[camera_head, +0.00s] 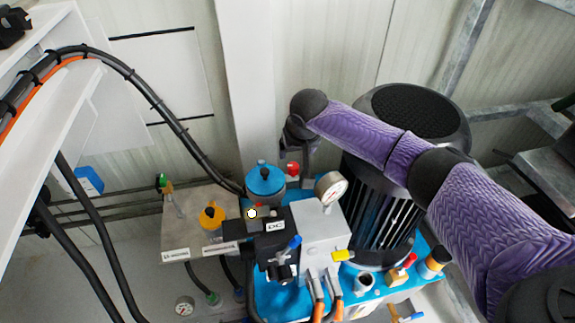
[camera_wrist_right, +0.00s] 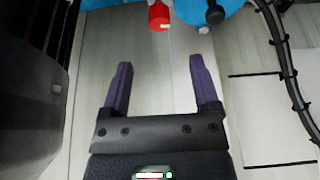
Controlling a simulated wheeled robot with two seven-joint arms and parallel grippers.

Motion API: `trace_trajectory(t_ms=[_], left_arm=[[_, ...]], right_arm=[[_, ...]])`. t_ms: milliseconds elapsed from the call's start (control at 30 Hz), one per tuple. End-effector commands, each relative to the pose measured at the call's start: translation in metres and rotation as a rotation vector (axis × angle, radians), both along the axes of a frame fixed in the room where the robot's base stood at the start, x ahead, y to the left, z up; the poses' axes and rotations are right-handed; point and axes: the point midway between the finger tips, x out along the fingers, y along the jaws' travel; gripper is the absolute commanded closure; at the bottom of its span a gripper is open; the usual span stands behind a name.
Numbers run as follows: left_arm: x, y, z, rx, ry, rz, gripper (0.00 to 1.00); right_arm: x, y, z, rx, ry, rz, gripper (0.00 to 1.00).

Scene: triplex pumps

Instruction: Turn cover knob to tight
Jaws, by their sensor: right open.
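My right gripper (camera_head: 300,150) comes in from the right on the purple-sleeved arm and hangs just behind the pump block. In the right wrist view its two purple fingers (camera_wrist_right: 162,85) are wide apart with nothing between them. A round blue cover (camera_head: 265,182) with a small knob on top stands left of the gripper; its edge shows at the top of the wrist view (camera_wrist_right: 190,8), with a dark knob on it. I cannot tell which part is the cover knob. A red knob (camera_head: 293,168) sits beside the cover, ahead of the fingers (camera_wrist_right: 159,16). My left gripper is not in view.
The large black ribbed motor (camera_head: 380,205) stands close to the right of the gripper. A pressure gauge (camera_head: 331,186) and grey block (camera_head: 318,235) stand in front. A thick black hose (camera_head: 165,112) runs down at left. The pale wall behind is clear.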

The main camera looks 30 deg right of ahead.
Motion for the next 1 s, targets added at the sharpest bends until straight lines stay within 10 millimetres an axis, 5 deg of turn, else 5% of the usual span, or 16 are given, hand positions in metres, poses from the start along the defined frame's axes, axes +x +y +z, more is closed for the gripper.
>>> trace_trajectory(t_ms=[100, 300, 700, 1000], left_arm=[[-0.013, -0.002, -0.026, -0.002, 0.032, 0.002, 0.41], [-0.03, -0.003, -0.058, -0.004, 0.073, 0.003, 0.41], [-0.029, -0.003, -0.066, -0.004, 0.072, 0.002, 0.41], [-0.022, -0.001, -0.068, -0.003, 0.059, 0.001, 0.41]], right_arm=[[0.009, -0.002, -0.036, -0.001, 0.007, -0.001, 0.21], [0.026, -0.007, -0.078, -0.002, 0.008, -0.002, 0.21], [0.034, -0.009, -0.084, 0.0, 0.0, 0.0, 0.21], [0.033, -0.009, -0.084, 0.0, 0.0, 0.0, 0.81]])
